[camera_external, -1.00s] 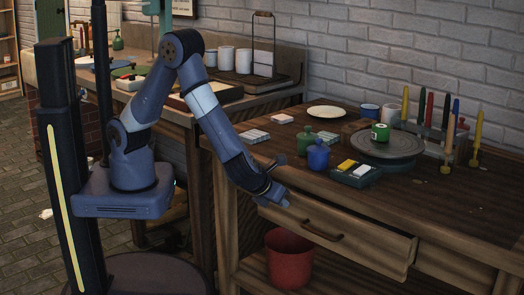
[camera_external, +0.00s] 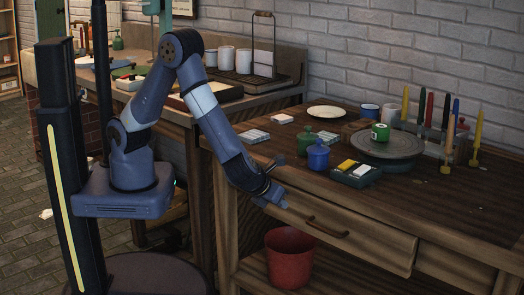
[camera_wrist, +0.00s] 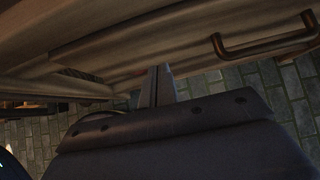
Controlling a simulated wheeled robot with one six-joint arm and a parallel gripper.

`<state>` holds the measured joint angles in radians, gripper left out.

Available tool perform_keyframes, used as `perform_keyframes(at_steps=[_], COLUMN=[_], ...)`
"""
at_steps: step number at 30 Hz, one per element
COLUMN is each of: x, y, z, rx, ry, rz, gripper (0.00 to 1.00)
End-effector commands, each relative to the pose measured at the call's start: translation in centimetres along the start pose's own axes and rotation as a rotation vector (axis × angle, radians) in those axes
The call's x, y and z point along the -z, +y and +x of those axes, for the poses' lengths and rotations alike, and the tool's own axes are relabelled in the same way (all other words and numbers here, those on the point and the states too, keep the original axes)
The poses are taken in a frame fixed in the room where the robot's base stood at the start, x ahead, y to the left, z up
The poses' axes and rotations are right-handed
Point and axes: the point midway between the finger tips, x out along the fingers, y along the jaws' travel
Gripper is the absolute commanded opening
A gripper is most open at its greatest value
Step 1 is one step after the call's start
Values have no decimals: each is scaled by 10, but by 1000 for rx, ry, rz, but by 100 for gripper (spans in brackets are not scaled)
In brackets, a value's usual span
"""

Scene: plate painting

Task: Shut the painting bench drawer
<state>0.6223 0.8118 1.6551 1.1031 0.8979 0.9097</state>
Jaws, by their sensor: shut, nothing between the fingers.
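The painting bench (camera_external: 470,215) has a wooden drawer (camera_external: 370,243) with a dark bar handle (camera_external: 327,227). The drawer front stands slightly proud of the bench, most clearly at its right end. My gripper (camera_external: 281,202) is shut and empty at the left part of the drawer front, left of the handle. In the wrist view the closed fingers (camera_wrist: 158,80) reach up to the wooden front, with the handle (camera_wrist: 265,45) to the right. They look very close to the wood; I cannot tell whether they touch.
On the bench top are a green jar (camera_external: 303,143), a blue jar (camera_external: 318,157), a paint tray (camera_external: 354,177), a turntable (camera_external: 388,149) and upright brushes. A red bucket (camera_external: 289,262) stands on the lower shelf. The floor before the drawer is clear.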

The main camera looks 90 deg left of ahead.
Motion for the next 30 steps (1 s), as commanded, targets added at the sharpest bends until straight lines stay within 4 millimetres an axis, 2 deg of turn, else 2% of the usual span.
perform_keyframes(at_steps=[2, 9, 16, 20, 23, 30], x=[12, 8, 9, 13, 22, 56], y=[-1, -1, -1, -3, -13, -60], z=[-15, -72, -103, -105, -94, -62], rx=[5, 6, 3, -1, -9, -25], ry=[0, 0, 1, -15, -75, -385], rz=[3, -1, -1, 5, 22, 58], gripper=[0, 0, 0, 0, 0, 0])
